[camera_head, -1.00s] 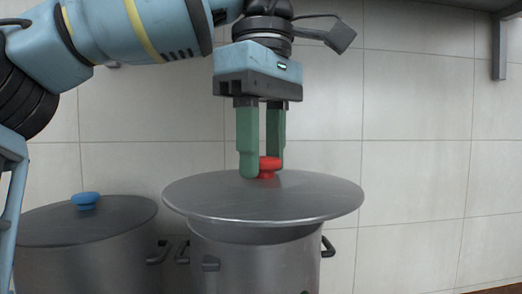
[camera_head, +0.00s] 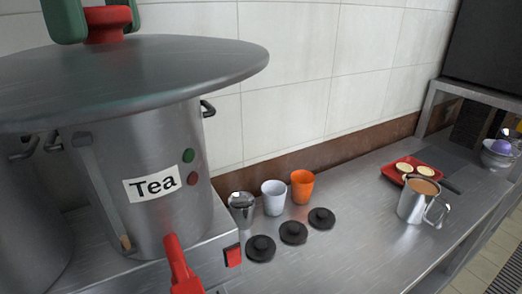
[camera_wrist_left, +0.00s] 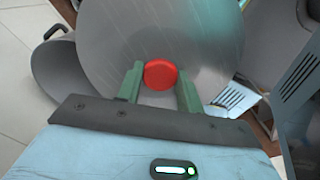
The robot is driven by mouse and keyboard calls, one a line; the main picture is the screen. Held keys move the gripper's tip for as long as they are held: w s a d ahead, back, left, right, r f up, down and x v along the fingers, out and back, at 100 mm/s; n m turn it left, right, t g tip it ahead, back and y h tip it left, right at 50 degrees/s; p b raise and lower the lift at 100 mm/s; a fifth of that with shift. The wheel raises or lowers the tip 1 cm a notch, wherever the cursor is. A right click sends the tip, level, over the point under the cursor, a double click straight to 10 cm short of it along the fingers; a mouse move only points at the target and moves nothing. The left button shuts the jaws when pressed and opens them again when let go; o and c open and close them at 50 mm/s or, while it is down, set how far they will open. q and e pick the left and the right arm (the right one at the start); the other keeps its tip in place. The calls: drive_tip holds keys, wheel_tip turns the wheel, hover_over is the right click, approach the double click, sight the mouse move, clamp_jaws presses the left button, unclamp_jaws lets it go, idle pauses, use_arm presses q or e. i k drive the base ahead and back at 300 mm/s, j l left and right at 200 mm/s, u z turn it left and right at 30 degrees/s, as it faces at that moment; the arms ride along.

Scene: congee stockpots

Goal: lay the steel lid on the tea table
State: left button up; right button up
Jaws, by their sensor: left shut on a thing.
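The steel lid (camera_head: 190,65) is a wide flat disc with a red knob (camera_head: 106,24). My left gripper (camera_head: 95,20) has its green fingers shut around this knob, and it also shows in the left wrist view (camera_wrist_left: 160,85). The lid is roughly level over the tall steel pot (camera_head: 150,140) labelled "Tea" and hides its mouth, so I cannot tell the gap here. The steel table (camera_head: 345,250) runs right from the pot, with bare metal at its front and middle. My right gripper is not in view.
By the pot stand a steel cup (camera_head: 242,210), a white cup (camera_head: 274,197) and an orange cup (camera_head: 302,186), with black knobbed lids (camera_head: 293,232) before them. A filled steel mug (camera_head: 418,202) and red tray (camera_head: 397,168) stand farther right. A tiled wall backs the table.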

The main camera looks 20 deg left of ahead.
sight(334, 269)
drive_tip(key=k, duration=1.45)
